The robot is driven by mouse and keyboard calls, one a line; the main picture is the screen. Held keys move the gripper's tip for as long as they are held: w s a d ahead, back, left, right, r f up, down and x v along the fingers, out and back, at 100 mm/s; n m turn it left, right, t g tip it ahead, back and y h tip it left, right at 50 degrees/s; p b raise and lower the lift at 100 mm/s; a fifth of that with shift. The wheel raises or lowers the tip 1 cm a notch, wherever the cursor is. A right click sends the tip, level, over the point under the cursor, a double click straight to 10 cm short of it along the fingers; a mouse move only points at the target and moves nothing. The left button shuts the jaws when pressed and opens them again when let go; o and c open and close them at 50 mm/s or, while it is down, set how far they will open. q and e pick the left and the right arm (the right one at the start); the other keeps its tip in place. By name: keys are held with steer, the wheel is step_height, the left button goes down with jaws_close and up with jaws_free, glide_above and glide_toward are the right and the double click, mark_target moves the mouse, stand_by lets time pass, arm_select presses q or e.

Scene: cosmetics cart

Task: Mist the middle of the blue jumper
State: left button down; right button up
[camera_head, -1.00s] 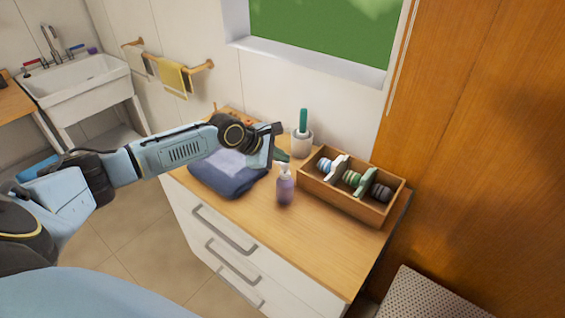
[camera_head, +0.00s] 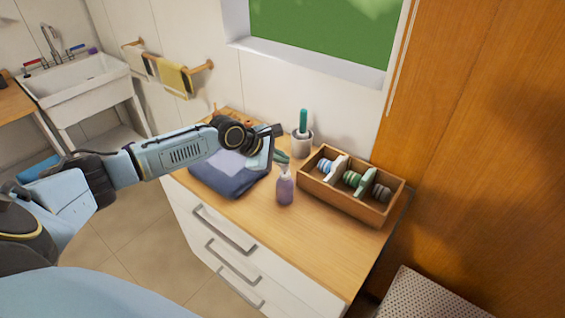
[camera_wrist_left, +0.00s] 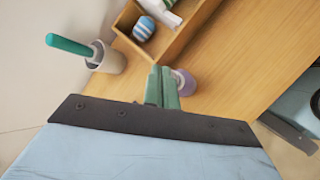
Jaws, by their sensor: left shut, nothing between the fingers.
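The blue jumper (camera_head: 222,180) lies folded on the wooden cabinet top, partly hidden behind my left arm. A purple spray bottle (camera_head: 285,190) with a pale top stands upright to the right of the jumper. My left gripper (camera_head: 282,157), with green fingers, is just behind the bottle's top in the head view. In the left wrist view the shut fingers (camera_wrist_left: 163,88) have nothing between them. The purple bottle (camera_wrist_left: 186,82) shows just beyond them, partly hidden; I cannot tell whether they touch.
A wooden box (camera_head: 343,204) with several rolls and dividers stands right of the bottle. A pale cup (camera_head: 302,143) with a green-handled tool stands at the back by the wall. The cabinet's front right top is clear.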

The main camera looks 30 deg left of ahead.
mark_target(281, 166)
arm_select(q)
steer(key=shift+f, duration=0.4)
stand_by(0.3)
steer(key=shift+r+p, duration=0.55)
steer(key=shift+p, duration=0.6)
steer(key=shift+r, duration=0.1)
step_height(281, 166, up, 4)
steer(key=p, duration=0.6)
steer(key=shift+r, duration=0.9)
